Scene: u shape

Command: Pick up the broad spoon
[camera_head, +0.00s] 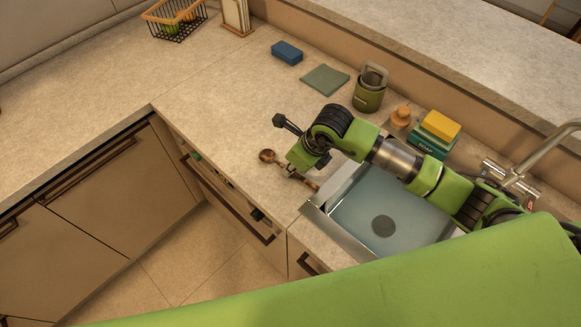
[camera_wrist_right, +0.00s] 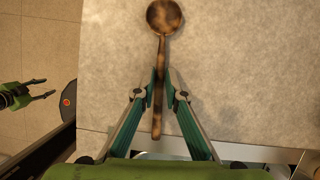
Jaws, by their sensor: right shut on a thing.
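The broad spoon (camera_head: 267,156) is brown and mottled, with a round bowl. It lies at the counter's front edge, left of the sink, its handle running toward the sink and partly hidden by my right gripper. In the right wrist view the spoon (camera_wrist_right: 161,60) points away from me, bowl at the top. In the head view my right gripper (camera_head: 303,170) is over the handle. My left gripper (camera_wrist_right: 42,89) shows at the left of the wrist view, fingers apart and empty, over the floor.
The sink (camera_head: 350,222) is right of the spoon, with a faucet (camera_head: 545,150) behind. A green container (camera_head: 369,97), a cloth (camera_head: 325,80), a blue sponge (camera_head: 287,52) and a yellow sponge (camera_head: 441,125) stand behind.

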